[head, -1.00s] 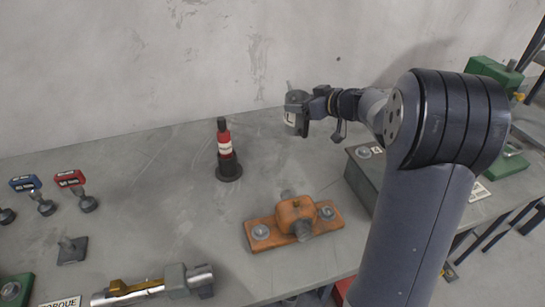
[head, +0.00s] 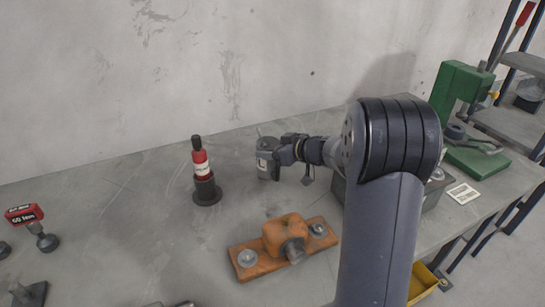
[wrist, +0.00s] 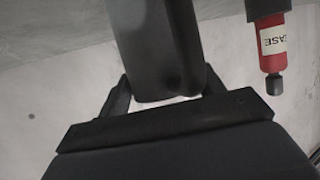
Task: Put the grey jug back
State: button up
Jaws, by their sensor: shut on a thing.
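The grey jug (head: 265,167) is held at the back of the bench, right of the red grease bottle. It has a pale label and looks roughly upright. My gripper (head: 284,151) is shut on it from the right side. In the wrist view the dark grey body of the jug (wrist: 158,45) fills the space between the two fingers of my gripper (wrist: 165,92). I cannot tell whether the jug's base touches the bench top.
The red grease bottle (head: 201,164) in a dark round base stands left of the jug. An orange fixture (head: 284,238) lies in front. A green press (head: 458,95) stands at the right.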

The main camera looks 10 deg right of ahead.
jog(key=shift+f, duration=0.85)
jog(key=shift+f, duration=0.1)
jog(key=o, duration=1.2)
jog(key=shift+f, duration=0.1)
jog(key=shift+o, duration=0.2)
jog(key=shift+s+d+r, duration=0.1)
jog(key=shift+d+r, duration=0.05)
jog(key=shift+r, duration=0.1)
jog(key=v, duration=1.1)
jog(key=shift+s+d+p, duration=0.2)
jog(key=shift+s+p, duration=0.1)
jog(key=shift+r, duration=0.1)
